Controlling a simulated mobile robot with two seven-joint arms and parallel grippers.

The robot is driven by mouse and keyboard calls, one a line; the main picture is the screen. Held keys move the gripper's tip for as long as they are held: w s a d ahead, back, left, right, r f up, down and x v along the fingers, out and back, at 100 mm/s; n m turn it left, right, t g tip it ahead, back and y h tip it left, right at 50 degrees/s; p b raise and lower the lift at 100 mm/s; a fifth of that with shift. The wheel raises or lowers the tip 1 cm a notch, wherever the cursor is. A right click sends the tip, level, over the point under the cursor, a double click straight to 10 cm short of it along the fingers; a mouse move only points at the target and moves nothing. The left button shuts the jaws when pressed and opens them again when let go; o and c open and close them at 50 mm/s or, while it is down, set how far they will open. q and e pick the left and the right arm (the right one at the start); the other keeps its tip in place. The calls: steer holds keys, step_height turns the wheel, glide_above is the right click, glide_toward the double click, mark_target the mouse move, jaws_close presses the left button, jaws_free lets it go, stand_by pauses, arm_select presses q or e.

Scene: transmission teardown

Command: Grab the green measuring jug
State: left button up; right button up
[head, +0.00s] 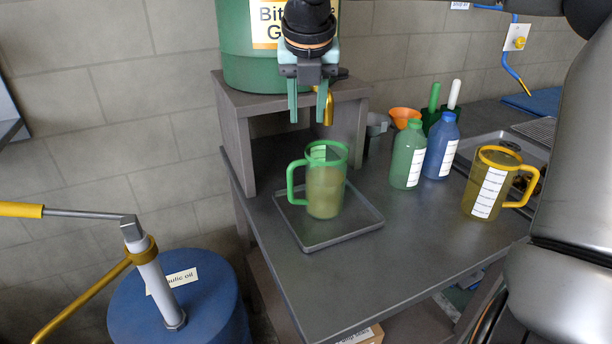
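The green measuring jug (325,190) stands upright on a small grey tray (312,243) on the bench. It has a green rim, white markings and a handle on its left side, and yellowish contents seem to show through its wall. My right gripper (307,108) points down above the jug, in front of the green drum. Its two teal fingers are apart with nothing between them, and it does not touch the jug. My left gripper is not in view.
A green drum (236,50) with a brass tap (328,108) sits on a grey stand (239,125) behind the jug. A green bottle (407,155), a blue bottle (441,148) and a yellow jug (486,185) stand to the right. The bench front is clear.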

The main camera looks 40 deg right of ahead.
glide_above(308, 151)
steer(key=s+a, duration=0.2)
steer(key=f, duration=0.5)
steer(key=shift+w+d, duration=0.1)
steer(key=shift+d, duration=0.15)
steer(key=x, duration=0.7)
steer(key=shift+a, duration=0.1)
steer(key=shift+r, duration=0.1)
jaws_close()
stand_by(0.4)
